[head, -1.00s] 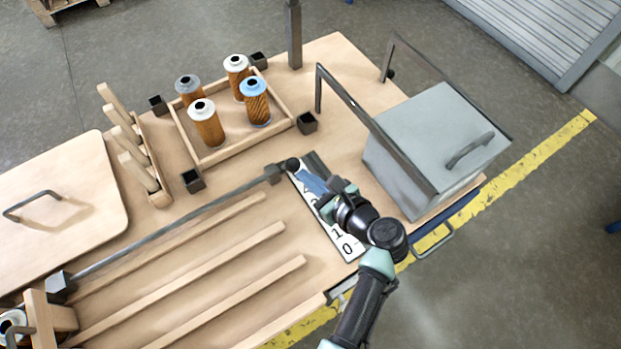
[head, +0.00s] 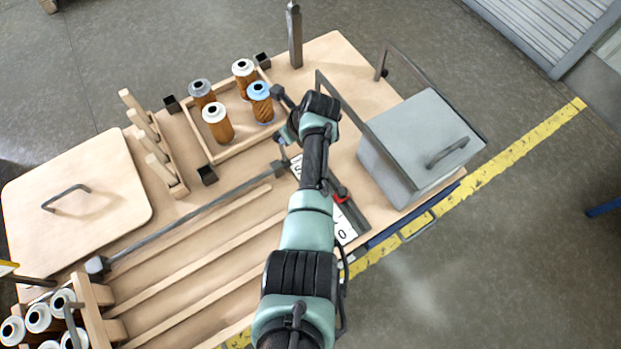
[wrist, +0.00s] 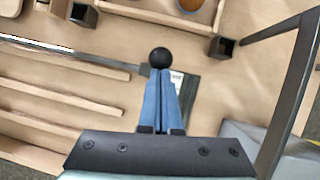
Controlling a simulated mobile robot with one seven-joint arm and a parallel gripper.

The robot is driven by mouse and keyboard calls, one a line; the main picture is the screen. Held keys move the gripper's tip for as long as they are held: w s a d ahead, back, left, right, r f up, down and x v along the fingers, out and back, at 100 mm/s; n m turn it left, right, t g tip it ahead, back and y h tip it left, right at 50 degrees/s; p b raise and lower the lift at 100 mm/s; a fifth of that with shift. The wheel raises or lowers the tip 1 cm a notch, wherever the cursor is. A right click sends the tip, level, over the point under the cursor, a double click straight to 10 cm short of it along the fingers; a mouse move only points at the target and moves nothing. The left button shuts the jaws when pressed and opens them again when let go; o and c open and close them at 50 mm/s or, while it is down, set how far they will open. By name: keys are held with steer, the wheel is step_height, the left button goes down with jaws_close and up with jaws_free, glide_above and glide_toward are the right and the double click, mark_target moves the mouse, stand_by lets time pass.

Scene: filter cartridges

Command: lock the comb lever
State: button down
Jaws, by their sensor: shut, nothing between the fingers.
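The lever's black ball knob (wrist: 160,57) shows in the wrist view just beyond my gripper's fingertips (wrist: 160,72). My gripper's two blue fingers are shut together and empty. I cannot tell whether they touch the knob. A long grey rod (wrist: 85,53) runs from the left and ends close to the knob. In the head view the rod (head: 190,217) crosses the table to a dark bracket (head: 281,166) beside my wrist. My arm hides the fingertips there. A wooden comb-like rack with upright pegs (head: 156,150) stands left of the tray.
A wooden tray (head: 238,150) holds several filter cartridges. A grey box with a handle (head: 412,140) and a dark frame stand at right. A numbered white plate (head: 343,230) lies partly under my arm. Wooden rails (head: 195,268) and a handled board (head: 85,205) lie left.

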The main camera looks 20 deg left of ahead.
steer(key=shift+w+a+f+h+b, duration=0.3)
steer(key=shift+w+a+b, duration=0.2)
steer(key=shift+a+b, duration=0.25)
steer(key=shift+w+a+r+b, duration=0.1)
steer(key=shift+w+a+b, duration=0.85)
steer(key=shift+b, duration=0.35)
steer(key=shift+s+a, duration=0.1)
